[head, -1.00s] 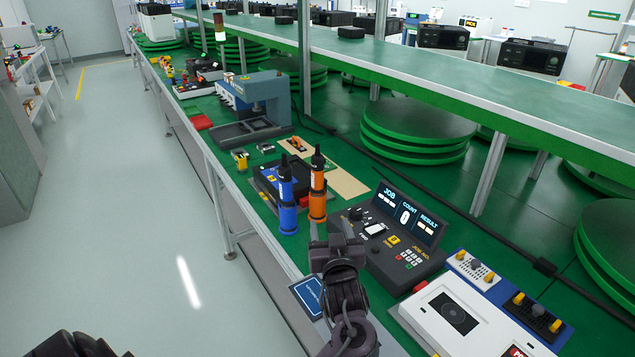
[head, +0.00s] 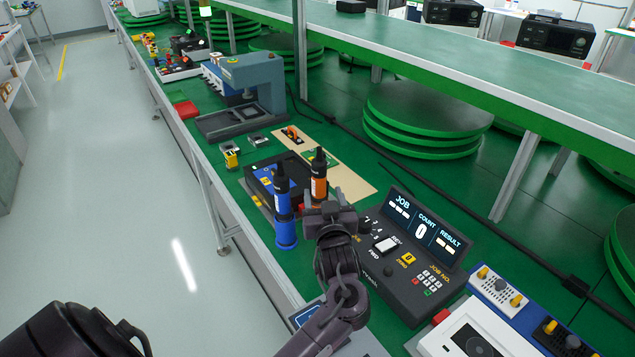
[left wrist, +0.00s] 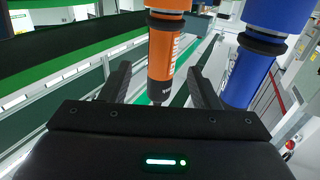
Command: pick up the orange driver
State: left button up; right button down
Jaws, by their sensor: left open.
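The orange driver (head: 319,187) stands upright beside the blue driver (head: 285,230) at the controller's left, its black tip up in the head view. My left gripper (head: 330,212) is in front of it and hides its lower part. In the left wrist view the orange driver (left wrist: 163,55) shows between the two spread fingers of my left gripper (left wrist: 160,85), apart from the left finger and close to the right one. The blue driver (left wrist: 248,75) is just outside the right finger. I cannot tell whether either finger touches a driver. My right gripper is not in view.
A controller with a lit display (head: 420,228) stands close on the right. A white device (head: 465,335) is at the front right. A black and blue box (head: 262,180) and a tan board (head: 350,182) lie behind the drivers. The bench's left edge borders open floor.

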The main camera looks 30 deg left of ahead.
aim_at(320, 189)
pick_arm(q)
jog(key=shift+w+a, duration=0.5)
jog(key=x, duration=0.2)
jog(key=f+x, duration=0.1)
jog(key=shift+w+a+p, duration=0.3)
jog(key=shift+p, duration=0.1)
jog(key=shift+w+a, duration=0.2)
jog(key=shift+c, duration=0.4)
jog(key=c, duration=0.7)
grip_shut()
jog(key=shift+r, duration=0.1)
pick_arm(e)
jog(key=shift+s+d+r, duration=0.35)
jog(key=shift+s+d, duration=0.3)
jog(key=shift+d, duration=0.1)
